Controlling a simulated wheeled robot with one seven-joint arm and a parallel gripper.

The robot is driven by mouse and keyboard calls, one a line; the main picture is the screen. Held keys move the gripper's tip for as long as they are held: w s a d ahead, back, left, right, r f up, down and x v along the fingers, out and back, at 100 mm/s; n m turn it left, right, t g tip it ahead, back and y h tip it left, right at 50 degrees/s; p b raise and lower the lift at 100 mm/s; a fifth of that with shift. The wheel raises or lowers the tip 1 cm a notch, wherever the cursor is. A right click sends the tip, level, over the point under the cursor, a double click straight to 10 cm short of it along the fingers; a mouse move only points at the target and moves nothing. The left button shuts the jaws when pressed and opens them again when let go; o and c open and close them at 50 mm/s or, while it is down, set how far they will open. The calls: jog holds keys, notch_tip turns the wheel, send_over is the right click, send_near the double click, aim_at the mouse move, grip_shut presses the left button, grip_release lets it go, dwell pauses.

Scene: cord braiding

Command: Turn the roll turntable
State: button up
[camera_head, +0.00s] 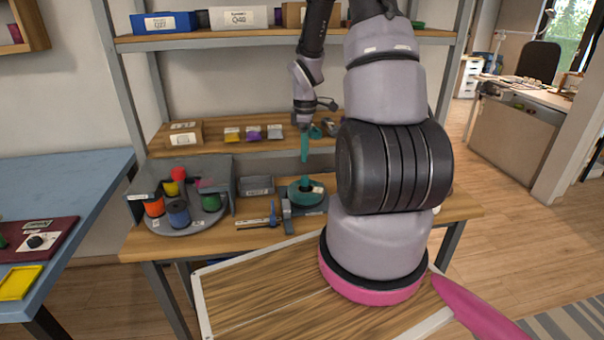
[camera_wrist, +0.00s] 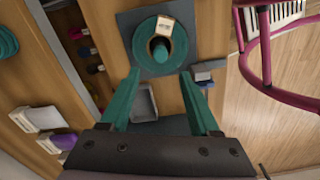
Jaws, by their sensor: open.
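A grey turntable (camera_head: 197,223) stands at the left of the workbench in the head view, partly under a grey housing. It carries an orange roll (camera_head: 154,207), a blue roll (camera_head: 178,213), a green roll (camera_head: 210,201) and a few more behind. My gripper (camera_head: 305,161) is to the right of it, pointing down above a teal round piece with an upright post (camera_head: 304,192). In the wrist view, my gripper (camera_wrist: 160,74) has its teal fingers wide apart with nothing between them. The teal round piece (camera_wrist: 147,62) lies just beyond the fingertips, with a pale label on it.
A blue-handled tool (camera_head: 272,214) and a grey stand (camera_head: 286,217) lie between turntable and teal piece. A grey tray (camera_head: 257,186) sits behind. The shelf (camera_head: 222,150) above holds small boxes. A wooden-topped table (camera_head: 262,290) is in front.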

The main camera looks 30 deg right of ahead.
aim_at(305, 176)
notch_tip(305, 176, down, 9)
jog(key=shift+r, duration=0.1)
dwell(0.3)
grip_shut()
